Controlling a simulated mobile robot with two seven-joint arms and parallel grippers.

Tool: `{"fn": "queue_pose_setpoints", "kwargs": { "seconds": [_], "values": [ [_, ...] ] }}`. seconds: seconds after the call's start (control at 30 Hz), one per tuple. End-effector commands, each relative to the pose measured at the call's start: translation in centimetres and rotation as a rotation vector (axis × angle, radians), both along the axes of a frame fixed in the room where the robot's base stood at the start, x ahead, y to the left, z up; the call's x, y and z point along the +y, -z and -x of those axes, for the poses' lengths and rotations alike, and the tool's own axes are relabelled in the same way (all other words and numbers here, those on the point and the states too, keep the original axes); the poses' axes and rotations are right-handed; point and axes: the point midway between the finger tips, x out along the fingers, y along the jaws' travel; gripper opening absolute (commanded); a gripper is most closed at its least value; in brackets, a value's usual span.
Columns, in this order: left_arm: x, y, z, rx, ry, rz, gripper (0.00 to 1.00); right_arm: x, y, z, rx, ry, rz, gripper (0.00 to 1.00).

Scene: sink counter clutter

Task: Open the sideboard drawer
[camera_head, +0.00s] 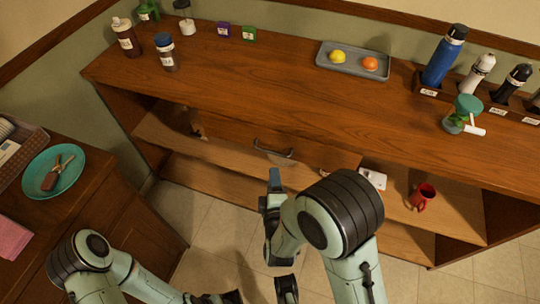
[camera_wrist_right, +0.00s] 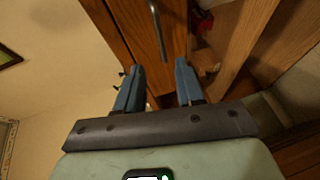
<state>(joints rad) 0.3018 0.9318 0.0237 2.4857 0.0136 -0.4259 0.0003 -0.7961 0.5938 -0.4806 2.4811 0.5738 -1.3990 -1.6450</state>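The wooden sideboard (camera_head: 330,112) stands across the head view. Its drawer front (camera_head: 245,145) is under the top and looks closed, with a dark metal bar handle (camera_head: 273,152). My right gripper (camera_head: 274,180) points at the drawer just below the handle in the head view. The right wrist view shows its two blue fingers (camera_wrist_right: 160,78) apart, with nothing between them. The handle (camera_wrist_right: 157,35) is ahead of the fingertips, roughly in line with the gap, not visibly gripped. My left arm enters at the bottom left; its gripper (camera_head: 232,297) is partly cut off at the bottom edge.
Bottles (camera_head: 126,38) stand at the top's left end. A grey tray (camera_head: 325,55) with a lemon and an orange, and a rack of bottles (camera_head: 444,55), are to the right. A red mug (camera_head: 421,196) is on the lower shelf. A side cabinet holds a teal plate (camera_head: 70,185).

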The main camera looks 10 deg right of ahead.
Motion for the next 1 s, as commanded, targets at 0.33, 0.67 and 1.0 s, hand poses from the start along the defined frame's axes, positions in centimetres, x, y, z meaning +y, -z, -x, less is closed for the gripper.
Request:
{"fn": "queue_pose_setpoints", "kwargs": {
  "seconds": [0.33, 0.67, 1.0],
  "values": [
    [0.0, 0.9, -0.3, -0.012, -0.003, -0.002, 0.44, -1.5, 1.6, -7.1, 0.0, 0.002, -0.001, 0.38],
    [0.0, 1.2, -0.5, -0.018, -0.004, -0.004, 0.44, -2.0, 2.1, -10.0, 0.002, 0.0, -0.001, 0.38],
    [0.0, 1.2, -0.5, -0.018, -0.004, -0.004, 0.44, -2.0, 2.1, -10.1, 0.002, 0.0, -0.001, 0.15]
  ]
}}
